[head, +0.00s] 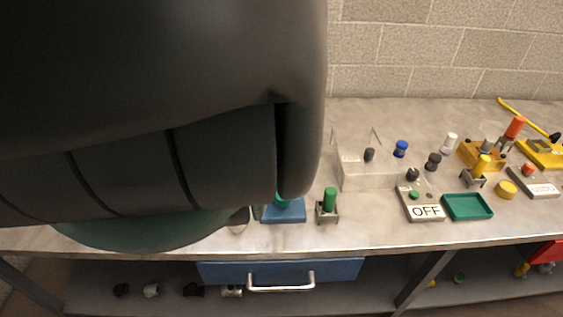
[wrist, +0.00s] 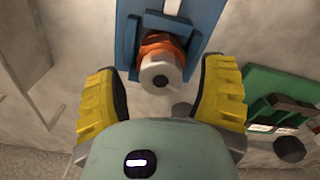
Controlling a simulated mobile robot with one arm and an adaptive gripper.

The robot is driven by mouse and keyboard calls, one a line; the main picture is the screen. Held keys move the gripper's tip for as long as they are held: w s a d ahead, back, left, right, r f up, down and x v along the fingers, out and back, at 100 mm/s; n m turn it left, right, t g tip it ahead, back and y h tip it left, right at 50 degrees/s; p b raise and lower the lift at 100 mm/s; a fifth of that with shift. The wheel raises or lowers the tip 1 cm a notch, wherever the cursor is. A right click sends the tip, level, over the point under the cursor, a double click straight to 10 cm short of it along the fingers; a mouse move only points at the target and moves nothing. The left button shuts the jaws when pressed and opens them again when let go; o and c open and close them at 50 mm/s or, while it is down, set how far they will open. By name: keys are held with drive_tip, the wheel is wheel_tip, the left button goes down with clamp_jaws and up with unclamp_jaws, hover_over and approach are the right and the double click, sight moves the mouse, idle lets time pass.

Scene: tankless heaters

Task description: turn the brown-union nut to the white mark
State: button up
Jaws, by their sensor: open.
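In the wrist view, an orange-brown union nut (wrist: 157,42) sits on a blue mount (wrist: 198,14), with a white round end piece (wrist: 160,76) with a grey centre facing me. My gripper (wrist: 161,72) is open, with one yellow ribbed finger to the left of the white end and one to the right. Clear gaps show on both sides, and I see no contact. I cannot make out a separate white mark. In the head view my dark arm covers the left half and hides the nut and the fingers.
A green panel (wrist: 275,92) with dark parts stands right of the fingers in the wrist view. In the head view, a green-topped fitting (head: 329,203), a clear box (head: 365,178), an OFF block (head: 425,212) and a green tray (head: 467,207) share the bench. A blue drawer (head: 220,272) is below.

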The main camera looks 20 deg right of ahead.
drive_tip(key=shift+o, duration=0.2)
drive_tip(key=shift+f, duration=0.2)
drive_tip(key=c, duration=1.2)
drive_tip(key=shift+c, duration=0.2)
drive_tip(key=m+b, duration=0.2)
drive_tip(key=m, duration=0.2)
drive_tip(key=shift+a+f+m, duration=0.1)
drive_tip(key=shift+m, duration=0.2)
drive_tip(key=m+b, duration=0.1)
drive_tip(key=m, duration=0.2)
drive_tip(key=shift+m, duration=0.3)
drive_tip(key=m+b, duration=0.1)
drive_tip(key=m, duration=0.3)
drive_tip(key=shift+b, duration=0.4)
drive_tip(key=shift+m+b, duration=0.45)
drive_tip(key=shift+m, duration=1.25)
